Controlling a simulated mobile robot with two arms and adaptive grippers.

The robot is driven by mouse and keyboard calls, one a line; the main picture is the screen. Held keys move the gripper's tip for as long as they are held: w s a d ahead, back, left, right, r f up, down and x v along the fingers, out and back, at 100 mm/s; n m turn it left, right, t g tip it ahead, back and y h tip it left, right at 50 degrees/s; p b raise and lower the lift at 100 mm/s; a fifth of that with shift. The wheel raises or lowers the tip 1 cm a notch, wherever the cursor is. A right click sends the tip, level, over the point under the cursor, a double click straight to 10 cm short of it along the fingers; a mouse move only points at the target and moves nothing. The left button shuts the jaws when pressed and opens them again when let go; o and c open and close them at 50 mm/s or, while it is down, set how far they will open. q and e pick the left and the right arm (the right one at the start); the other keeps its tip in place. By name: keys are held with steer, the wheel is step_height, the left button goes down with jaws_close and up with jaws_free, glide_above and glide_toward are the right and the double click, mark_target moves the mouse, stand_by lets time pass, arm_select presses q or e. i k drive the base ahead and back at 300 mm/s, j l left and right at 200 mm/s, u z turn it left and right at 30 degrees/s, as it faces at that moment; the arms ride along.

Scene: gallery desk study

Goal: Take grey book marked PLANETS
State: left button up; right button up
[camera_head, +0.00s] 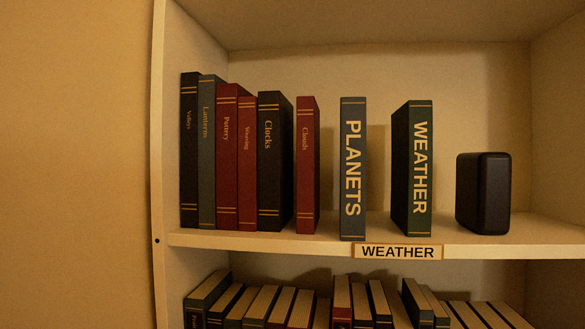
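The grey book marked PLANETS (353,168) stands upright on the shelf, spine facing me, its foot close to the shelf's front edge. It has gaps on both sides and touches no other book that I can see. A red book marked Clouds (307,166) is to its left. A dark green book marked WEATHER (420,168) is to its right. Neither of my grippers shows in this view.
Several books, among them Clocks (270,162) and Pottery (227,158), stand at the shelf's left. A dark rounded box (483,194) stands at the right. A WEATHER label (398,252) is on the shelf edge (250,243). More books fill the shelf below.

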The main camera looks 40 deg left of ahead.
mark_target(353, 110)
steer(key=u, duration=0.4)
steer(key=i+u, duration=0.15)
steer(key=u, duration=0.25)
steer(key=l+u, duration=0.1)
steer(key=u, duration=0.3)
steer(key=i, duration=0.05)
